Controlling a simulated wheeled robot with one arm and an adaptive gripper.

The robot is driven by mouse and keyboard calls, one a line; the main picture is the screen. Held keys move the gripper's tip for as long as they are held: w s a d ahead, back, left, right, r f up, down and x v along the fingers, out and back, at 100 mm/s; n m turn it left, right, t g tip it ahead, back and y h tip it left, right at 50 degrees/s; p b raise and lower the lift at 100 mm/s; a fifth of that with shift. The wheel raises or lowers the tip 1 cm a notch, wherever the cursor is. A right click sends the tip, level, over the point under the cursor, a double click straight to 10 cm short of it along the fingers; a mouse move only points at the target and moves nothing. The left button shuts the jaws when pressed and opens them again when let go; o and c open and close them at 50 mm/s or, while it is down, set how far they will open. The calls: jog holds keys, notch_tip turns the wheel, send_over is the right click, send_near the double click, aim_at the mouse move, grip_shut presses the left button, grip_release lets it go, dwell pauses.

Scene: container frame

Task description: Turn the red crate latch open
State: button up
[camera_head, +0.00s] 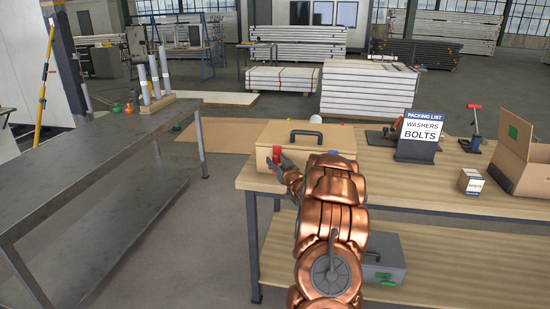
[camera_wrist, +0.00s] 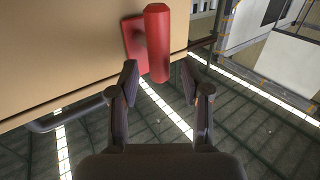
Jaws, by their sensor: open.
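The red crate latch (camera_wrist: 157,42) is on the side of the tan crate (camera_wrist: 60,40) in the wrist view, a thick red handle joined to a red plate on the crate wall. In the head view the latch (camera_head: 277,153) shows small at the crate's (camera_head: 310,134) front, partly covered by my arm. My gripper (camera_wrist: 160,85) is open, and the handle's near end lies between its fingertips in the wrist view. Whether the fingers touch it I cannot tell. In the head view my gripper (camera_head: 279,166) is close to the latch.
The crate has a dark top handle (camera_head: 305,133) and stands on a wooden workbench (camera_head: 400,190). A packing list sign (camera_head: 419,135), a small box (camera_head: 470,181) and an open carton (camera_head: 520,155) are to the right. A metal table (camera_head: 90,165) stands left across clear floor.

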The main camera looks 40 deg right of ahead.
jog(key=shift+x, duration=1.2)
jog(key=shift+c, duration=0.2)
grip_shut()
